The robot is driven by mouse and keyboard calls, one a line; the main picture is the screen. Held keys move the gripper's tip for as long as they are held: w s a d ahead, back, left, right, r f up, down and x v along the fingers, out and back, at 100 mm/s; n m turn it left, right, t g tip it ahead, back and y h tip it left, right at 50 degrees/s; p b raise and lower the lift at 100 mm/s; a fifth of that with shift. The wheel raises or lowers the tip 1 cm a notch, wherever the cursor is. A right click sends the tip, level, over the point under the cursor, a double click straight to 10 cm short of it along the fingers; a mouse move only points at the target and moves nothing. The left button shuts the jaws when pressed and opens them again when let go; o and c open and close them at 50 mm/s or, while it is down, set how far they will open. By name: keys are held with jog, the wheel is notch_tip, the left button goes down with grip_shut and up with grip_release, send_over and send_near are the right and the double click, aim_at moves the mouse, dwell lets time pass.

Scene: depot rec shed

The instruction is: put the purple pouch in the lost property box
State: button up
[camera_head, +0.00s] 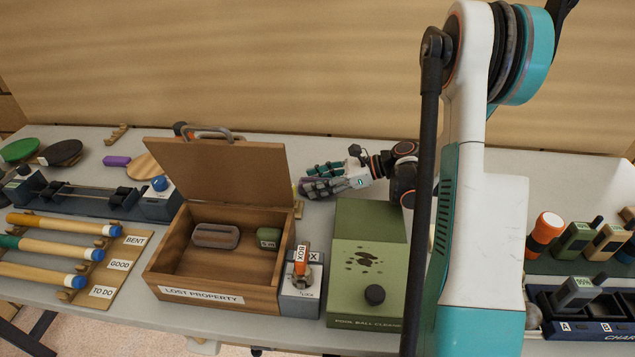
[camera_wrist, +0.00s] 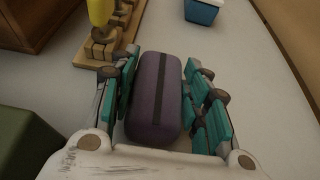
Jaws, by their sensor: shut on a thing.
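The purple pouch (camera_wrist: 157,95), rounded with a dark lengthwise stripe, lies between the teal fingers of my gripper (camera_wrist: 162,75) in the wrist view. The fingers are shut on its two sides. In the head view my gripper (camera_head: 318,179) is low over the table, behind and to the right of the lost property box, with its fingers towards the left. I cannot tell whether the pouch touches the table. The wooden lost property box (camera_head: 221,298) has its lid (camera_head: 225,170) raised. Inside are a grey oblong case (camera_head: 215,235) and a small green item (camera_head: 268,237).
A green ball cleaner (camera_head: 365,270) stands right of the box. A grey lock block with an orange-tagged key (camera_head: 301,263) adjoins the box. The raised lid stands between the box's opening and the table behind. Cues on a rack (camera_head: 112,262) lie left.

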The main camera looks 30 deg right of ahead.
jog(key=o, duration=1.1)
jog(key=shift+f, duration=0.1)
jog(key=shift+c, duration=0.2)
